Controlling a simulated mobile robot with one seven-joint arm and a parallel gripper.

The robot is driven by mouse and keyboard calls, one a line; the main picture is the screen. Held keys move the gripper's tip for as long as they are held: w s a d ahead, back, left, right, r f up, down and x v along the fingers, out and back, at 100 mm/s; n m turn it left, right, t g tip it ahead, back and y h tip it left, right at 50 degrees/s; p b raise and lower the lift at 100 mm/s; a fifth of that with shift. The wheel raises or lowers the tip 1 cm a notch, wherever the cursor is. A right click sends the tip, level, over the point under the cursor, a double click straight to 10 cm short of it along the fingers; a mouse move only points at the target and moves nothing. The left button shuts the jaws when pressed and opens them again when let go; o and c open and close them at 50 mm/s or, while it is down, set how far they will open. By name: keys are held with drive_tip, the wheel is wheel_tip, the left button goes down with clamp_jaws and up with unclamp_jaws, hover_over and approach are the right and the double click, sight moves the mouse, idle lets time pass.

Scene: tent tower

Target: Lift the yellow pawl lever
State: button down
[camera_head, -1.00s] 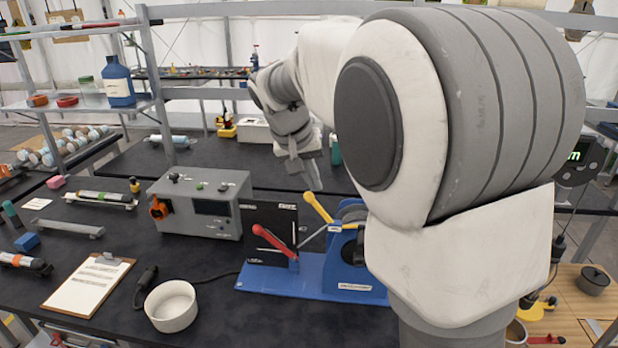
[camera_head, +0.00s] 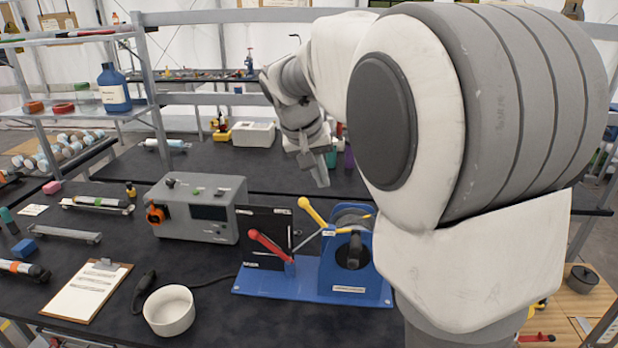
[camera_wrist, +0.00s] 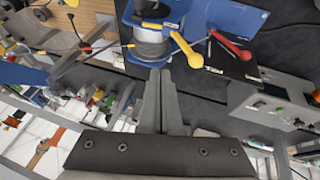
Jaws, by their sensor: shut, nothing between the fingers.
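The yellow pawl lever (camera_head: 313,212) sticks up and to the left from the blue winch device (camera_head: 325,285). It also shows in the wrist view (camera_wrist: 186,48), just beyond my fingers and a little to their right. A red lever (camera_head: 268,245) stands left of it on the same base; in the wrist view it is at the right (camera_wrist: 232,46). My gripper (camera_head: 320,178) is above and behind the yellow lever, apart from it. In the wrist view my gripper (camera_wrist: 161,75) has its fingers together with nothing between them, pointing towards the drum (camera_wrist: 152,42).
A grey control box (camera_head: 200,205) stands left of the device, with a dark panel (camera_head: 265,232) between. A white bowl (camera_head: 169,310) and a clipboard (camera_head: 87,290) lie at the front left. The dark bench has free room behind the box.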

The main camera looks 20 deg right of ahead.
drive_tip(key=v, duration=1)
drive_tip(key=shift+a+b, duration=0.3)
drive_tip(key=shift+b, duration=0.05)
drive_tip(key=shift+r, duration=0.15)
